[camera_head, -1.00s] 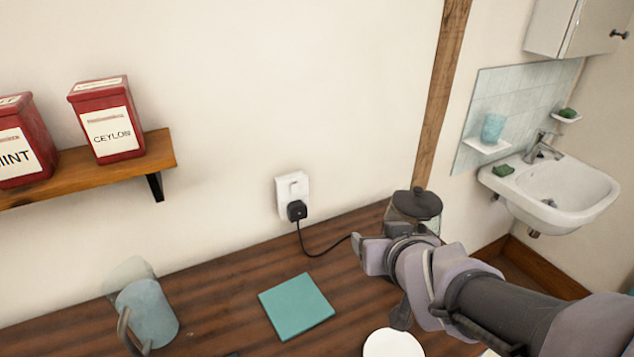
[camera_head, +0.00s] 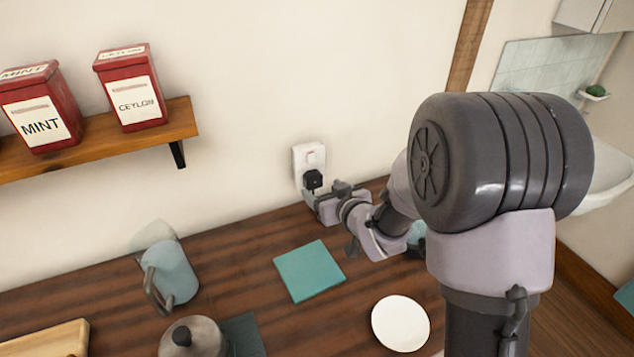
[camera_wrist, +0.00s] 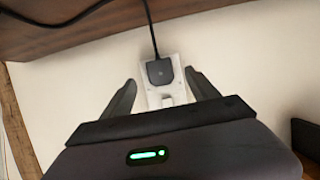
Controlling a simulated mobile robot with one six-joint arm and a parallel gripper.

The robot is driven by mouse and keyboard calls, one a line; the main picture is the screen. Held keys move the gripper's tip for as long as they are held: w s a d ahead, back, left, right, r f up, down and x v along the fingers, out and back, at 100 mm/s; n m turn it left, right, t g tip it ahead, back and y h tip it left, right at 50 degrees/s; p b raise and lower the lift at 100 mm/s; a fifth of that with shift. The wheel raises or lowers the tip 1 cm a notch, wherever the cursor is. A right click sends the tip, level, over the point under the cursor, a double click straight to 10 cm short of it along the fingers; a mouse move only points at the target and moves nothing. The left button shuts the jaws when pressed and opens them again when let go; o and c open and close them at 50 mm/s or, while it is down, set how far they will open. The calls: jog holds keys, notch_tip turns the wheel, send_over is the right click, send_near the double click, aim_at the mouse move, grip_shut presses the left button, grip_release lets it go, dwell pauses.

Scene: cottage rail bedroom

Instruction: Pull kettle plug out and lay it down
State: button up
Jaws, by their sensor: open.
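The black kettle plug (camera_head: 313,179) sits in the white wall socket (camera_head: 308,156) just above the wooden counter. In the wrist view the plug (camera_wrist: 159,72) shows on the white socket plate (camera_wrist: 165,95), with its black cord (camera_wrist: 151,28) running up the picture toward the counter. My gripper (camera_head: 318,203) is at the socket in the head view and partly hides the space below the plug. In the wrist view my gripper (camera_wrist: 159,84) is open, with one finger on each side of the plug, apart from it. The cord is mostly hidden in the head view.
A teal square mat (camera_head: 309,271), a white plate (camera_head: 400,323), a glass jug (camera_head: 170,271) and a kettle-like grey pot (camera_head: 193,337) are on the counter (camera_head: 230,250). A shelf (camera_head: 100,142) with red tins (camera_head: 130,88) is at upper left.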

aim_at(315, 183)
jog(key=x, duration=0.5)
jog(key=shift+b, duration=0.35)
jog(key=shift+c, duration=0.2)
jog(key=c, duration=1.4)
jog(key=shift+s+d+b, duration=0.3)
jog(key=shift+s+d, duration=0.05)
jog(key=shift+s, duration=0.5)
jog(key=shift+s+d+b, duration=0.35)
jog(key=shift+s+d, duration=0.05)
jog(key=shift+s, duration=0.5)
jog(key=shift+s+d+b, duration=0.3)
jog(key=shift+s+d, duration=0.05)
jog(key=shift+s, duration=0.5)
jog(key=shift+c, duration=0.2)
